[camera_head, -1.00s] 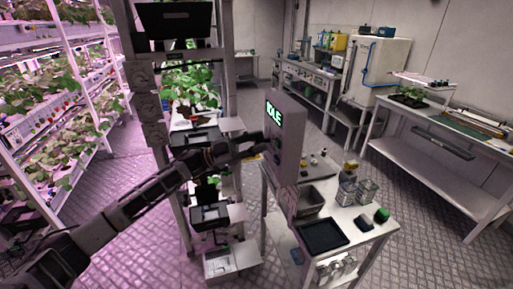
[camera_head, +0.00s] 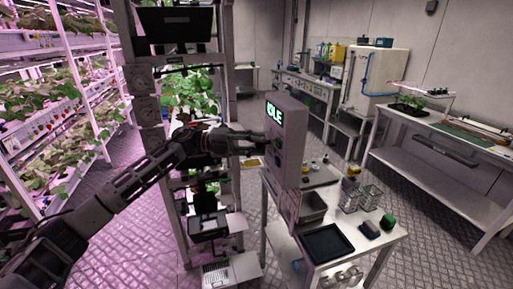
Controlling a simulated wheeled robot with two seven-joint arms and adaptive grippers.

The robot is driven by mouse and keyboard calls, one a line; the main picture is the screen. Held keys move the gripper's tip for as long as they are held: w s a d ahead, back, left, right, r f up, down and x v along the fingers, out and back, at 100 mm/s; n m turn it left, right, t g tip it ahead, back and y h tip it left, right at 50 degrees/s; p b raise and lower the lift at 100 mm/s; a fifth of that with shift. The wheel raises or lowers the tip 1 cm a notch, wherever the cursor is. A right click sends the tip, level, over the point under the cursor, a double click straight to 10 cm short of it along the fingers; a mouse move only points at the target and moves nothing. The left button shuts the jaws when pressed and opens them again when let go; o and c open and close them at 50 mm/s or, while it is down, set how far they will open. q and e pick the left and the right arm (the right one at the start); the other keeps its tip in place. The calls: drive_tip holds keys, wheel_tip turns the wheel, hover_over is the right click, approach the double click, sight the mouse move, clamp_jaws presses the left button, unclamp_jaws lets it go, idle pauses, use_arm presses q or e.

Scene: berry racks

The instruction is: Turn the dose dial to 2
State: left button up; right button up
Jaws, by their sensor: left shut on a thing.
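A grey control box (camera_head: 291,150) stands upright on the near table. Its display (camera_head: 274,112) glows green and reads "IDLE". My left arm comes in from the left, and my left gripper (camera_head: 262,144) is at the face of the box, just below the display. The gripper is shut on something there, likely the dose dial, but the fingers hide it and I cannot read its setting. My right gripper is not in view.
The table (camera_head: 377,245) also holds a black tray (camera_head: 326,242), wire baskets (camera_head: 351,193) and a green item (camera_head: 388,222). A tall rack with plants stands behind my left arm. Open floor lies to the right, before a long bench (camera_head: 440,165).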

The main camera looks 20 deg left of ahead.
use_arm(q)
drive_tip(key=shift+m+y, duration=0.4)
drive_tip(key=shift+m, duration=0.5)
drive_tip(key=shift+m+b, duration=0.3)
drive_tip(key=o, duration=1)
drive_tip(key=v, duration=1.2)
drive_tip(key=shift+r, duration=0.2)
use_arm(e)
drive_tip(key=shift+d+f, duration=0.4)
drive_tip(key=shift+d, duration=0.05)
